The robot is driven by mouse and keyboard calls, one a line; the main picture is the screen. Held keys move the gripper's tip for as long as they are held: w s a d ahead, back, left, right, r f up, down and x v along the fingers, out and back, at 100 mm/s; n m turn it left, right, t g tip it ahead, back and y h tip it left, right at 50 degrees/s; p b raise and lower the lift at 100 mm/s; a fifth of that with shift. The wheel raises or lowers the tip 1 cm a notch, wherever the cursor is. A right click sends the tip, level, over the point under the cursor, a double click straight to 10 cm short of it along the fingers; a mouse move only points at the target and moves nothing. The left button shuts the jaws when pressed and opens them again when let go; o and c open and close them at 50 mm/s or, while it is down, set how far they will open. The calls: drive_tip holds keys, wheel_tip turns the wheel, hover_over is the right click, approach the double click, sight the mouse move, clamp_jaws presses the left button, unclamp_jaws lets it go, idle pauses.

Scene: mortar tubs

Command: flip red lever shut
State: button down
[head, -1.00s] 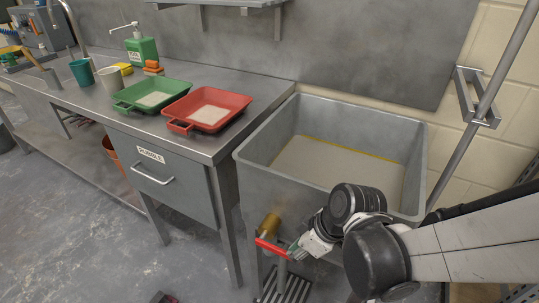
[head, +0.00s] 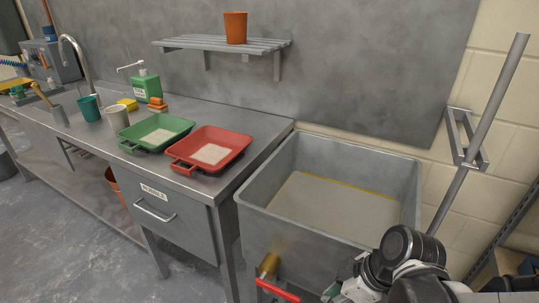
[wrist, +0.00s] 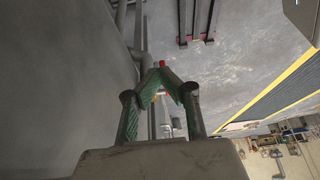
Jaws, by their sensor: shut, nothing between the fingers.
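The red lever (head: 278,290) sits on a brass valve (head: 269,265) at the lower front of the grey tub (head: 300,232). The lever points to the right, sloping slightly down in the head view. My gripper (head: 328,292) is just right of the lever's end, with a small gap showing; the bottom edge cuts off part of it. In the wrist view my green-padded fingers (wrist: 160,76) come together at the tips with nothing held. A small red piece, likely the lever's end (wrist: 162,63), shows just beyond the fingertips; the fingers hide the rest.
A steel bench (head: 215,184) left of the tub carries a red tray (head: 232,138) and a green tray (head: 180,125). A wall shelf (head: 190,43) holds an orange pot (head: 236,27). A slanted pole (head: 485,120) rises at the right.

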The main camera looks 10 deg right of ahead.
drive_tip(key=shift+s+d+r, duration=0.1)
drive_tip(key=shift+s+d, duration=0.15)
drive_tip(key=shift+d, duration=0.1)
drive_tip(key=w+r+m+t+h+p, duration=0.2)
drive_tip(key=r+m, duration=0.3)
drive_tip(key=r, duration=0.5)
drive_tip(key=w+r+m+t+h+p, duration=0.2)
drive_tip(key=r+m, duration=0.3)
drive_tip(key=r, duration=0.5)
drive_tip(key=shift+w+d+r+m, duration=0.2)
drive_tip(key=shift+w+d+m, duration=0.1)
drive_tip(key=shift+d+m, duration=0.1)
